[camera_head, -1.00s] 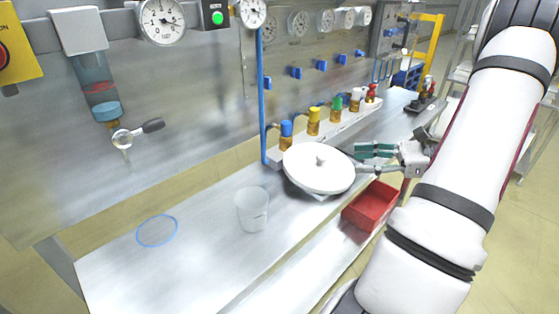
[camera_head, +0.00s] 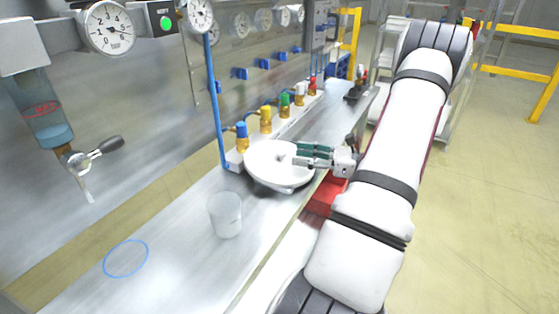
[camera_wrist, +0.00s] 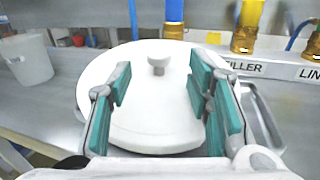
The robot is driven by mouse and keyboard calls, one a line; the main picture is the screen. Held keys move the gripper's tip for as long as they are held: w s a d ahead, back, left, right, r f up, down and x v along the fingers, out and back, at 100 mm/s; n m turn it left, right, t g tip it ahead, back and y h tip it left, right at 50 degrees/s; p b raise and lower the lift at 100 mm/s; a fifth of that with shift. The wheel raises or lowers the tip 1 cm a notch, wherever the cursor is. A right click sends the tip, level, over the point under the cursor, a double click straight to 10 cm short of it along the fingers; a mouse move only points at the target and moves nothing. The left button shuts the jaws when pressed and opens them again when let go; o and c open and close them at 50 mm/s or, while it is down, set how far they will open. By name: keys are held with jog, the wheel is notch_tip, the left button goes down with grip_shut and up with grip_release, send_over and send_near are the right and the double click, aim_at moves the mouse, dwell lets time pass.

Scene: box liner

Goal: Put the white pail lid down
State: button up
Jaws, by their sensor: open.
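The white pail lid (camera_head: 270,172) is a round disc with a small knob on top. It sits near the bench's front edge, on or above a low metal piece that is mostly hidden. It fills the middle of the wrist view (camera_wrist: 150,115), with its knob (camera_wrist: 158,66) upright near the far side. My gripper (camera_head: 298,155) is open over the lid's right part, close to the knob. In the wrist view its teal-padded fingers stand apart, left and right, with the knob ahead between them. A whitish translucent pail (camera_head: 226,216) stands upright on the bench, left of the lid.
A blue ring outline (camera_head: 126,259) marks clear bench at the front left. Valves with coloured caps (camera_head: 266,118) line the panel behind the lid. A vertical blue pipe (camera_head: 216,105) rises nearby. A red bin (camera_head: 322,198) is below the bench edge.

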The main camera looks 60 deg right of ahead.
aim_at(285, 152)
jog(key=shift+r+x, duration=0.1)
jog(key=shift+x, duration=1.2)
jog(key=shift+r+x, duration=0.15)
jog(key=shift+x, duration=1.15)
grip_shut()
